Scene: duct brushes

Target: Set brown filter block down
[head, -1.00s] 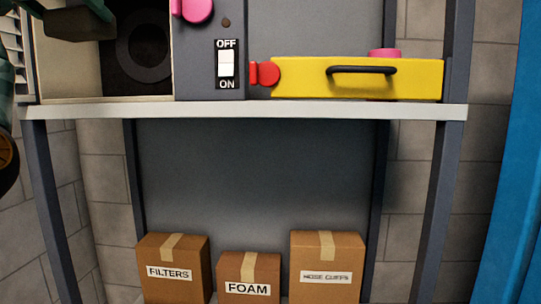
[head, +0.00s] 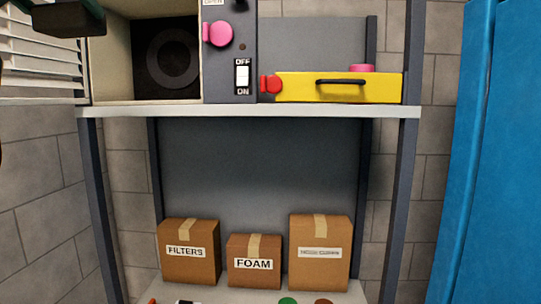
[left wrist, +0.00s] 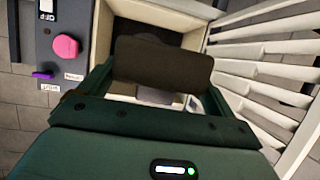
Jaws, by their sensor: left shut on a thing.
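The brown filter block (left wrist: 165,63) looks dark brown in the left wrist view. It sits between the fingers of my left gripper (left wrist: 158,82), which is shut on it. In the head view the dark block (head: 66,20) shows at the top left, and my left gripper (head: 88,8) is partly cut off by the top edge. The block is held up in front of the open cream-lined housing (head: 112,60), which has a dark round opening at its back. My right gripper is not in view.
The housing stands on a shelf (head: 250,111) beside a grey panel with a pink knob (head: 220,33) and switch. A yellow drawer (head: 340,88) is to the right. White louvres (head: 38,55) are at left. Cardboard boxes (head: 254,262) stand on the lower shelf. A blue panel (head: 470,150) is at far right.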

